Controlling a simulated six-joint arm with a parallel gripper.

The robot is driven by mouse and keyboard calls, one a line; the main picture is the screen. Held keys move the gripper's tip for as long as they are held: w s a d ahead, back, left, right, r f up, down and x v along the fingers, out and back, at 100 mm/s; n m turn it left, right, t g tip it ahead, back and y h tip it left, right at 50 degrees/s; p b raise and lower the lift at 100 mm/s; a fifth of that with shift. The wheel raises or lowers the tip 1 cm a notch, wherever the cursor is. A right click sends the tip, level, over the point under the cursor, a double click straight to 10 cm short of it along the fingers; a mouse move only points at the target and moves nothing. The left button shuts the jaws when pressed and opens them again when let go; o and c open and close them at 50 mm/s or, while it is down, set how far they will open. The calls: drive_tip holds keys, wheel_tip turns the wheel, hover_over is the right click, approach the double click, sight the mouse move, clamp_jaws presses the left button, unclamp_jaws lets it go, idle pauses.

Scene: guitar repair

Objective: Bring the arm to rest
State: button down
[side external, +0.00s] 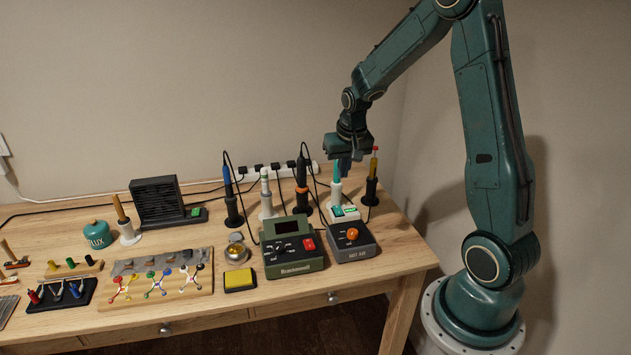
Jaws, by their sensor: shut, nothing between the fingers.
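My gripper (343,164) is at the back right of the workbench (230,318), pointing down. It is shut and holds nothing. It hangs at about the height of the upright tool tops, just above a teal-tipped tool in a white stand (336,190). I cannot tell whether the fingers touch that tool. The green arm bends down to it from the right side of the picture.
A yellow-handled tool in a black stand (371,190) is close at the gripper's right. Soldering irons (302,180) stand to its left. A green station (292,248) and a grey station (351,241) are in front. Cables run along the wall.

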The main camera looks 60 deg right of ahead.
drive_tip(key=s+a+r+n+t, duration=0.2)
drive_tip(key=s+a+r+n, duration=0.3)
drive_tip(key=a+r, duration=0.75)
drive_tip(key=s+a+r+n+t+y, duration=0.1)
drive_tip(key=s+a+r+n, duration=0.2)
drive_tip(key=s+a, duration=0.7)
drive_tip(key=shift+s+r+y, duration=0.15)
drive_tip(key=shift+s+y, duration=0.25)
drive_tip(key=shift+s, duration=1.5)
